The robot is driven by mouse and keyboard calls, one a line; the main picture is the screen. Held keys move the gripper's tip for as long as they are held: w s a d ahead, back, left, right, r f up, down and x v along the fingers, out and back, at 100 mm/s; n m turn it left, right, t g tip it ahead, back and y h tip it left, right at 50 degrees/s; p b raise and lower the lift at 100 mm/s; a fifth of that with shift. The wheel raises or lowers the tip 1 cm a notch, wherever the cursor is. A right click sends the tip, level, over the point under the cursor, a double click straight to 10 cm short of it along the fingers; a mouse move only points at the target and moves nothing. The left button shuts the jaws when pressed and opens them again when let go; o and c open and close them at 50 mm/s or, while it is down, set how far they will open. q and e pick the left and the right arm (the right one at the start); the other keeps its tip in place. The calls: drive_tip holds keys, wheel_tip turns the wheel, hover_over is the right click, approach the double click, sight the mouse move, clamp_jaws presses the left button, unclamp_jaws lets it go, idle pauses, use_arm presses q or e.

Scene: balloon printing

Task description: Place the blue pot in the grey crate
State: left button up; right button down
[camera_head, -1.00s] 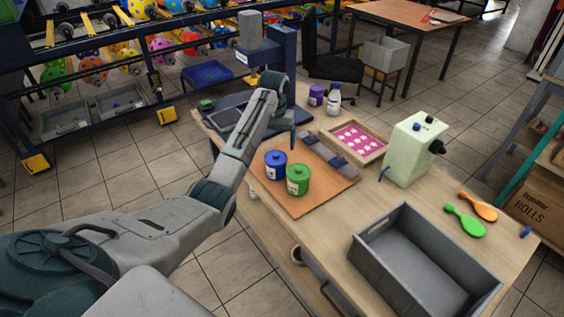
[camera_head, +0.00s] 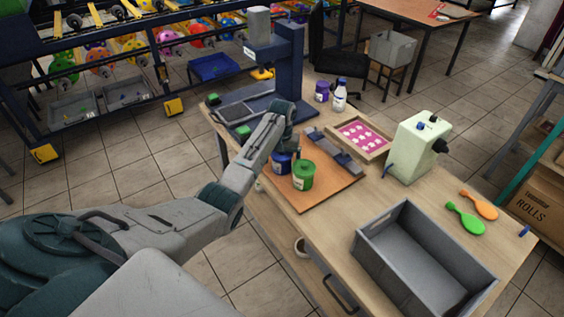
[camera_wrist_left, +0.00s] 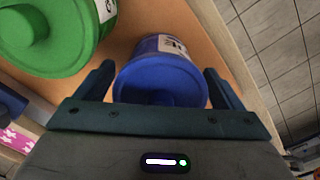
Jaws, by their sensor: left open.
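The blue pot (camera_head: 281,162) stands on the orange-brown board (camera_head: 308,199), partly hidden by my left arm in the head view. In the left wrist view the blue pot (camera_wrist_left: 161,77) lies between the two open fingers of my left gripper (camera_wrist_left: 160,85). A small gap shows at each side of it. The green pot (camera_head: 303,175) stands right beside it and also shows at the upper left of the wrist view (camera_wrist_left: 55,35). The grey crate (camera_head: 424,262) is empty, at the near right of the table. My right gripper is not in view.
A blue press (camera_head: 290,62) stands at the table's far end. Bare wood lies between board and crate.

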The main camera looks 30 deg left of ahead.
use_arm(q)
drive_tip(key=c, duration=0.9)
drive_tip(key=shift+c, duration=0.9)
drive_tip(key=shift+r, duration=0.15)
